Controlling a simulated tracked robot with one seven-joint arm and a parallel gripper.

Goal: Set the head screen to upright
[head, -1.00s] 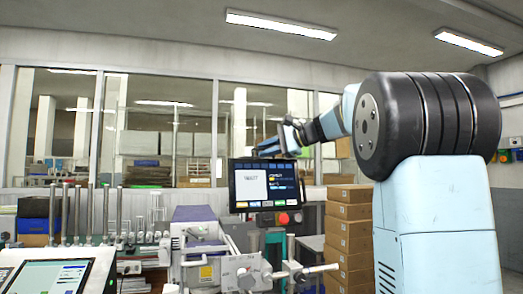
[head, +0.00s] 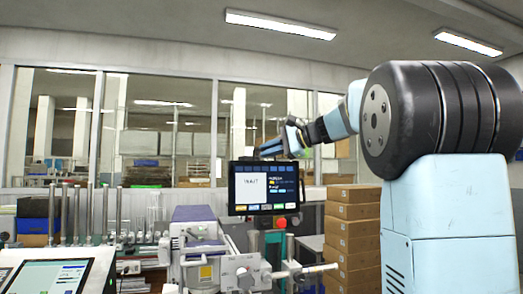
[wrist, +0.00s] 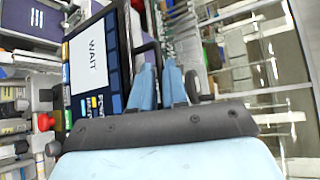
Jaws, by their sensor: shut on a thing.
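The head screen (head: 264,188) is a dark-framed monitor showing a white panel that reads WAIT. In the head view it faces me and looks close to vertical, but its exact tilt is hard to tell. It also shows in the wrist view (wrist: 90,52), turned sideways by the camera. My gripper (head: 266,150) is at the screen's top edge. The contact itself is partly hidden by the fingers.
A red button (head: 281,222) sits just below the screen, above metal machine parts. Stacked cardboard boxes (head: 352,228) stand at the right. A purple and white unit (head: 195,228) and upright metal rods stand at the left. Another tilted display (head: 52,276) is at lower left.

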